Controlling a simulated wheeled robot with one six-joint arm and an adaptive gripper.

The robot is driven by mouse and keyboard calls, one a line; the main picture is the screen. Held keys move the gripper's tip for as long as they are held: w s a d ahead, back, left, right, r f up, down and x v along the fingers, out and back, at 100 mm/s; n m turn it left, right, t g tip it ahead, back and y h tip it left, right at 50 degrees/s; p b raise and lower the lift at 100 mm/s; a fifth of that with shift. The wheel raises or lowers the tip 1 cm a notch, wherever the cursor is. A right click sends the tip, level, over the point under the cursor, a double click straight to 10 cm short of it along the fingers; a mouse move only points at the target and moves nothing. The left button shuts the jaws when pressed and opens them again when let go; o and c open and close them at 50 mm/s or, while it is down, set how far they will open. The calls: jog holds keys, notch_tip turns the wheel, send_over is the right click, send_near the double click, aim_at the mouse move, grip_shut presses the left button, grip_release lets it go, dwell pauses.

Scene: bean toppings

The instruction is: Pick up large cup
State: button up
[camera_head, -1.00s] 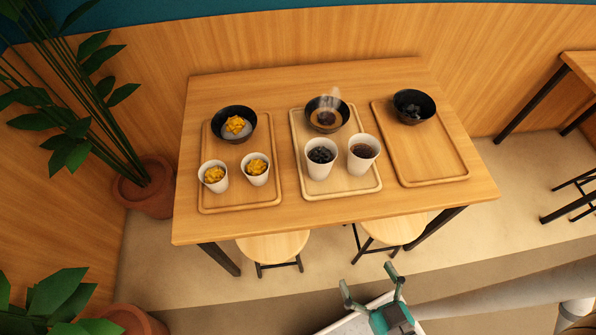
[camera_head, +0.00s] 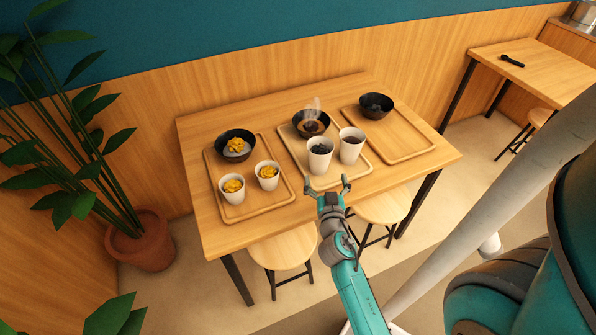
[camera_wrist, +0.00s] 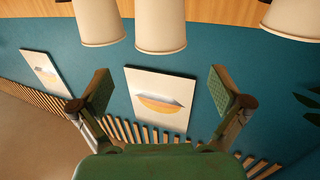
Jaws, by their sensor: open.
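Two white cups with dark contents stand on the middle tray (camera_head: 331,187), a left one (camera_head: 320,160) and a right one (camera_head: 351,150). They look larger than the two white cups with yellow topping, left (camera_head: 232,192) and right (camera_head: 267,178), on the left tray (camera_head: 255,208). All stand upright. My gripper (camera_head: 328,184) is open and empty, with its fingers in front of the middle tray's near edge in the head view, apart from the cups.
Black bowls stand behind the cups: one with yellow topping (camera_head: 236,143), one steaming (camera_head: 310,125), one on the right tray (camera_head: 376,104). Stools (camera_head: 282,248) stand in front of the table. The right tray (camera_head: 405,143) is mostly bare.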

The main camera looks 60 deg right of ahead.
aim_at(321, 156)
jog(key=shift+h, duration=0.3)
jog(key=x, duration=1.1)
jog(key=shift+w+d+r, duration=0.15)
jog(key=shift+w+r, duration=0.1)
jog(key=shift+w, duration=0.1)
jog(key=c, duration=1.6)
notch_tip(321, 156, up, 10)
jog(key=shift+r, duration=1.8)
